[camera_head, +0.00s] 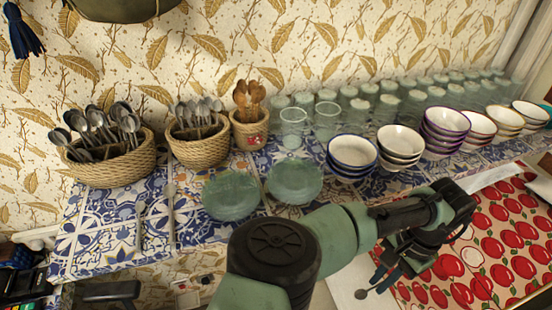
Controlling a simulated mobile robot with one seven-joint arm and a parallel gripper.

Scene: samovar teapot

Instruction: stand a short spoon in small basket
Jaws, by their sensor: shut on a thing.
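My gripper (385,275) is at the lower right, over the white cloth beside the apple-print cloth. It is shut on a short metal spoon (362,294), whose bowl shows below and left of the fingers; its handle is mostly hidden by the gripper. The small basket (198,152) is woven, stands on the tiled counter against the wall, and holds several upright metal spoons. It is far to the left of my gripper and further back. A larger woven basket (122,170) with several spoons stands left of it.
A woven pot (249,134) with wooden spoons stands right of the small basket. Glass plates (231,196), clear glasses (293,128) and stacked bowls (352,153) fill the counter rightward. Apple-print cloth (480,255) lies at right.

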